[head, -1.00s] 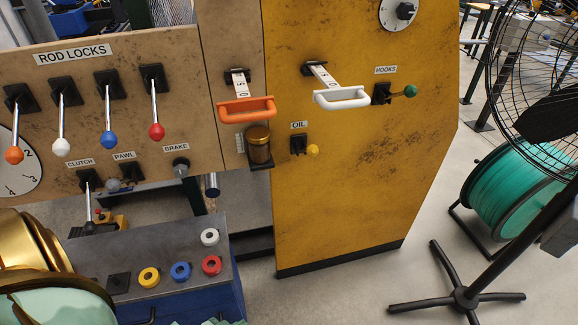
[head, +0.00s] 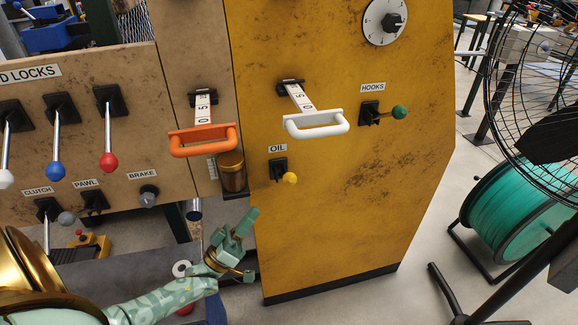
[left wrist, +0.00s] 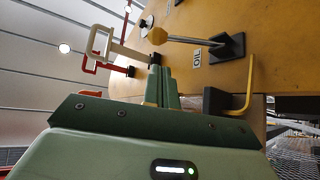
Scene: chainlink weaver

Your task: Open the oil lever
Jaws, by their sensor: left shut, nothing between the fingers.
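The oil lever is a short lever with a yellow ball knob (head: 290,178) on a black base (head: 278,168), under the OIL label (head: 277,148) on the yellow panel. In the left wrist view its knob (left wrist: 157,36) and rod stick out from the black base (left wrist: 226,46). My left gripper (head: 248,222) is shut and empty, below and left of the lever, apart from it in the head view. In the left wrist view its green fingers (left wrist: 160,88) point up toward the knob; the remaining gap is hard to judge. My right gripper is not in view.
An orange handle (head: 204,140) and a white handle (head: 317,125) stick out above the lever. A brass cup (head: 232,172) sits to its left. The HOOKS lever with a green knob (head: 400,112) is to the upper right. The panel below the lever is clear.

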